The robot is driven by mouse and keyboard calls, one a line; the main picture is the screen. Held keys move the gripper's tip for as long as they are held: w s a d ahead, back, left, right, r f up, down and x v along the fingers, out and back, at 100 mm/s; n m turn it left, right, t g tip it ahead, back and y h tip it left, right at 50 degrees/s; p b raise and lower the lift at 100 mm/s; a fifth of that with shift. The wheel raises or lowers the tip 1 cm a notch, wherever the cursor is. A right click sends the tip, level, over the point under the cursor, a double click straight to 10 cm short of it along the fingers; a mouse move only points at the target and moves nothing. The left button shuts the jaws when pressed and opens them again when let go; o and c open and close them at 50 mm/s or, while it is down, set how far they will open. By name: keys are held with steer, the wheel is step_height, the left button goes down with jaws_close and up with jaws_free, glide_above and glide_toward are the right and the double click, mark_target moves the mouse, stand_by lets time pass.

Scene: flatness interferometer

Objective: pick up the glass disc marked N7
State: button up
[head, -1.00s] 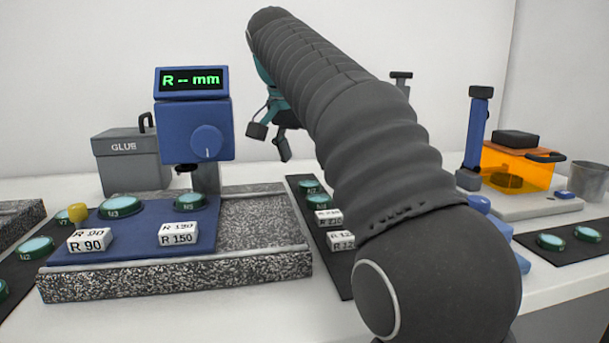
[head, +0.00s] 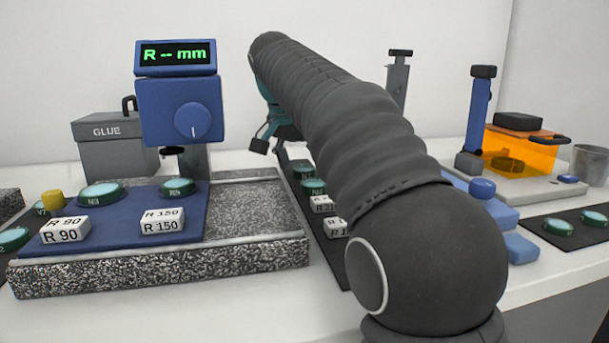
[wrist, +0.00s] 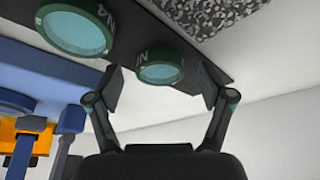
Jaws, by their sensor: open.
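In the wrist view, a glass disc with a dark green rim (wrist: 161,62) sits on a dark mat (wrist: 205,66), between and beyond my fingertips. Its label shows an N, but the other character is unclear, so I cannot tell if it is N7. My gripper (wrist: 166,88) is open and empty. In the head view, my gripper (head: 272,143) is partly hidden behind my arm, just behind the middle mat's discs (head: 304,172).
A speckled granite slab (head: 265,215) with a blue plate, discs and R 90 and R 150 blocks (head: 163,222) stands left. White blocks (head: 322,204) sit on the middle mat. An orange box (head: 520,160), blue clamp post (head: 478,115) and another disc mat (head: 577,236) are right.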

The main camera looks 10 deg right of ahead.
steer(key=c, duration=1.3)
steer(key=shift+r, duration=0.2)
